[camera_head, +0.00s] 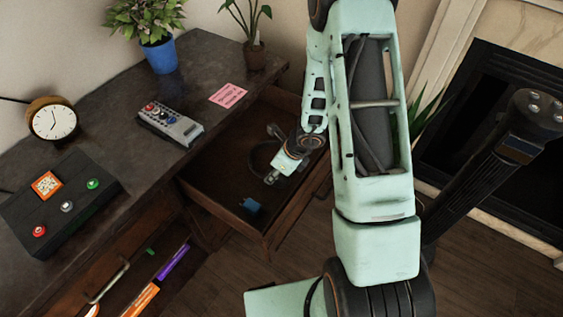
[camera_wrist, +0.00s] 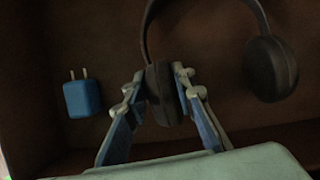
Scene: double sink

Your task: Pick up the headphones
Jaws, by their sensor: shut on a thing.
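The dark headphones (camera_wrist: 270,69) lie in the open wooden drawer. In the wrist view one ear cup sits between the two fingers of my gripper (camera_wrist: 165,90), which is shut on it. The headband arcs up and over to the other ear cup at the right. In the head view my gripper (camera_head: 272,177) reaches down into the drawer, and part of the headband (camera_head: 258,155) shows beside it. The rest of the headphones is hidden there by my gripper and arm.
A blue plug adapter (camera_wrist: 82,97) lies left of the headphones, also in the head view (camera_head: 251,206). The drawer walls (camera_head: 225,222) surround my gripper. A lower drawer (camera_head: 125,285) is open. The desk holds a clock (camera_head: 52,121), a grey device (camera_head: 170,124), a black box (camera_head: 62,208) and plants.

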